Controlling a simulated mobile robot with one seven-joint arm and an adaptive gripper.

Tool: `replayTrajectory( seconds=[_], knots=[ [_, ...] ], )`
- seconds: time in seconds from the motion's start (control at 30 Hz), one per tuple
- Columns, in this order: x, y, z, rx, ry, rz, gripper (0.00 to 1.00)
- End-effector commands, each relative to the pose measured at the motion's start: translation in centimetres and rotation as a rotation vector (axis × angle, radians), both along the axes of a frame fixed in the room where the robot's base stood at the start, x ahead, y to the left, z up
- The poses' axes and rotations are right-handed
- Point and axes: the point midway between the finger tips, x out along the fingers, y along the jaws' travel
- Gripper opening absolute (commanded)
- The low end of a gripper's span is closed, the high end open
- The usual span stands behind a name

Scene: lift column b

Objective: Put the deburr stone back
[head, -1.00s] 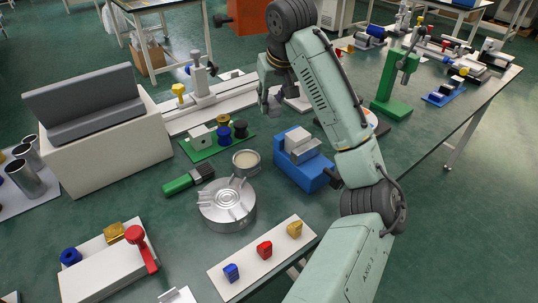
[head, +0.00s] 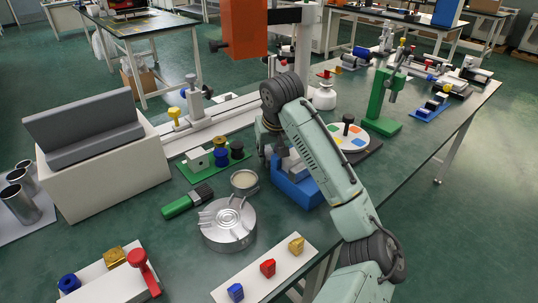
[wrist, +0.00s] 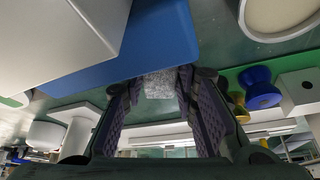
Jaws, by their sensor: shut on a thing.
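A grey speckled block (wrist: 158,85), which looks like the deburr stone, sits between my fingers in the wrist view. My gripper (wrist: 160,92) is shut on it. In the head view my gripper (head: 266,150) is low over the bench, at the left back side of a blue stand (head: 304,194). My arm covers part of that stand, and the stone cannot be made out there. In the wrist view the blue stand (wrist: 165,35) is close beyond the fingertips; I cannot tell whether the stone touches it.
A round tin (head: 244,180) and a green plate with spools (head: 215,160) are close to my gripper. A silver round chuck (head: 228,222) and a green-handled brush (head: 187,202) lie nearer. A disc with coloured patches (head: 347,130) stands right of my arm.

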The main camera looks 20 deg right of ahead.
Motion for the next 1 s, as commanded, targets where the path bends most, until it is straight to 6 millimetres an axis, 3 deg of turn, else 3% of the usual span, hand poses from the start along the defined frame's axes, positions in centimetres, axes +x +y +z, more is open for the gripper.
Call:
replayTrajectory(
  seconds=[0.1, 0.47, 0.5, 0.77, 1.0],
  knots=[
    [-0.1, 0.0, -1.4, 0.001, 0.0, -0.001, 0.0],
    [0.0, 0.0, -1.9, 0.001, -0.001, 0.0, 0.0],
    [0.0, 0.0, -1.8, 0.0, -0.001, 0.0, 0.28],
    [0.0, 0.0, -1.8, 0.0, 0.0, 0.0, 0.46],
    [0.0, 0.0, -1.8, 0.0, 0.0, 0.0, 0.46]
  ],
)
